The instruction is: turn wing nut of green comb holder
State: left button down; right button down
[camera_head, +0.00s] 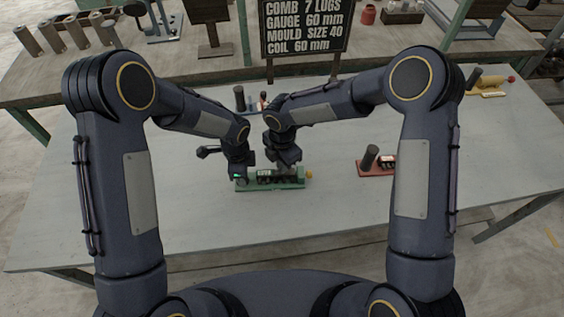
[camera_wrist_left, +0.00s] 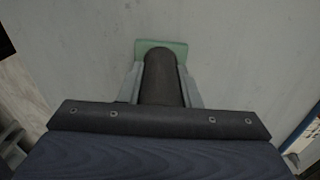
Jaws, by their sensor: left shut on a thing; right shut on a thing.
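The green comb holder (camera_head: 272,185) lies on the grey table in the middle of the head view, with a dark, lettered middle part and a small yellow-orange end piece (camera_head: 309,174) at its right. My left gripper (camera_head: 239,174) is at the holder's left end. In the left wrist view its two grey fingers are shut on a dark round handle (camera_wrist_left: 161,78), with the green base (camera_wrist_left: 180,46) showing beyond it. My right gripper (camera_head: 284,165) is shut on a part of the holder, right of its middle. The wing nut itself is not clearly visible; the right gripper covers that spot.
A red holder (camera_head: 373,170) stands to the right, partly behind my right arm. A blue holder (camera_head: 250,110) is behind my grippers, and a yellow one (camera_head: 487,90) is at the far right. A black sign (camera_head: 304,28) stands at the back. The table's front (camera_head: 270,225) is clear.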

jog(key=c, duration=1.5)
grip_release()
jog(key=shift+c, duration=0.2)
notch_tip(320, 180, up, 12)
pick_arm(q)
jog(key=c, duration=1)
grip_release()
